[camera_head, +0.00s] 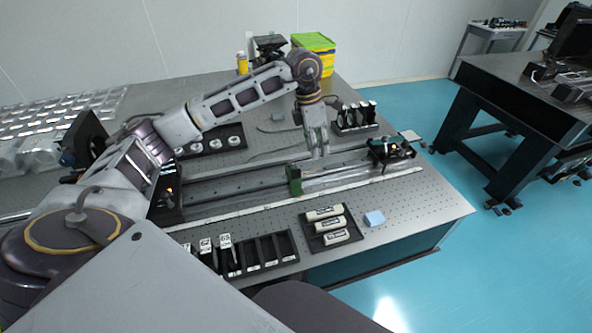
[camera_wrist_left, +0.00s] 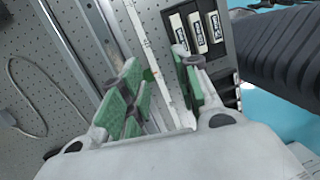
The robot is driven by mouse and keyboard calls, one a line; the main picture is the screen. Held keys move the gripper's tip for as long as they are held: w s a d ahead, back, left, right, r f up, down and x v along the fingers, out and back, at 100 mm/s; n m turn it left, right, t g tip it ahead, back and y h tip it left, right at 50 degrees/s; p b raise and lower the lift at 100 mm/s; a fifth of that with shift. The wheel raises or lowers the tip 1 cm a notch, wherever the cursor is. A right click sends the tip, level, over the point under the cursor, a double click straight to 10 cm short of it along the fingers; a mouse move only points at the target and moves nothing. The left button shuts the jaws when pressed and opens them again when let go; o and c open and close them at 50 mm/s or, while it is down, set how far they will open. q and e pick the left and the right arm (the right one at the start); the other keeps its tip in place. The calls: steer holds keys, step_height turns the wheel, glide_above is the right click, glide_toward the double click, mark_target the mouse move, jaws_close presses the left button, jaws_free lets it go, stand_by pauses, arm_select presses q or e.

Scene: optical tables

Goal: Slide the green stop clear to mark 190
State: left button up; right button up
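The green stop (camera_head: 294,180) is a small upright block on the long rail (camera_head: 340,174) in the head view. A pale scale strip (camera_head: 258,207) runs along the rail's near side; its numbers are too small to read. My left gripper (camera_head: 318,155) points down above the rail, to the right of the stop and slightly beyond it in the picture. In the left wrist view its fingers (camera_wrist_left: 160,72) are spread apart, with green surfaces at both sides. I cannot tell there which green part, if any, is the stop. My right gripper is not in view.
A dark carriage (camera_head: 391,150) stands at the rail's right end. Another black rack (camera_head: 355,118) stands behind. The table's right front corner is bare.

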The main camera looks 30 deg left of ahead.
arm_select(q)
steer(key=a+y+b, duration=0.2)
steer(key=a+b, duration=0.1)
steer(key=a, duration=0.4)
steer(key=shift+w+a+f+n, duration=0.2)
steer(key=shift+f+n, duration=0.1)
steer(key=shift+f, duration=0.1)
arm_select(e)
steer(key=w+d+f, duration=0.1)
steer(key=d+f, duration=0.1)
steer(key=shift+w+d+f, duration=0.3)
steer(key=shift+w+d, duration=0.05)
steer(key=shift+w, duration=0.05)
